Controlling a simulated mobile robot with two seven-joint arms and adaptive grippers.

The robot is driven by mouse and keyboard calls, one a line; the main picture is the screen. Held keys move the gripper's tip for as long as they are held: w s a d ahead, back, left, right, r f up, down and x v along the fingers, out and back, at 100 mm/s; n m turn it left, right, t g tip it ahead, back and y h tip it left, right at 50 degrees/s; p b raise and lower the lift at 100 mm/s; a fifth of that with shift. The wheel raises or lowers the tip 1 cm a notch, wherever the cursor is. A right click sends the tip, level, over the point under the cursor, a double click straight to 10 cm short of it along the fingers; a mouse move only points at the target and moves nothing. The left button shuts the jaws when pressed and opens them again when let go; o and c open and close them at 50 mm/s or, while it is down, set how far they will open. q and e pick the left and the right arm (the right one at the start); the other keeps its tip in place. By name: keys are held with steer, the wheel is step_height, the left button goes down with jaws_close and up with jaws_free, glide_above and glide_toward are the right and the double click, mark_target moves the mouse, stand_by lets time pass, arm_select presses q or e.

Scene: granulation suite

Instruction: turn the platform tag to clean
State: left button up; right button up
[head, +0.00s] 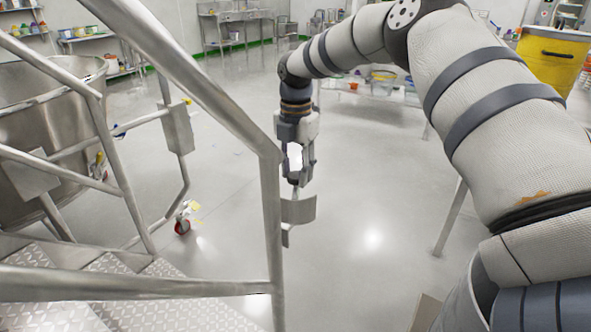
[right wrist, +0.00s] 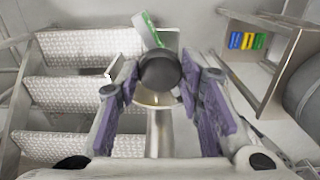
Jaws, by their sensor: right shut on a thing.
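My right gripper (head: 294,178) points down beside the rail post of the metal steps. Its purple-padded fingers (right wrist: 160,74) are shut on a dark round knob (right wrist: 160,70). In the head view a curved grey metal plate (head: 299,209) is just below the fingertips, by the post. How the knob, tag and plate join is hidden. My left gripper is not in view.
The platform's handrail (head: 205,80) and treaded steps (head: 165,292) fill the left and stand close to the gripper. A steel vessel (head: 40,140) is behind them. A yellow bin (head: 550,58) stands at the right back. The floor in the middle is clear.

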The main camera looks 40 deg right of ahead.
steer(key=n, duration=0.6)
steer(key=shift+f, duration=0.1)
steer(key=n, duration=0.6)
steer(key=shift+n, duration=0.4)
steer(key=o, duration=1.2)
steer(key=shift+c, duration=0.2)
step_height(320, 180, up, 12)
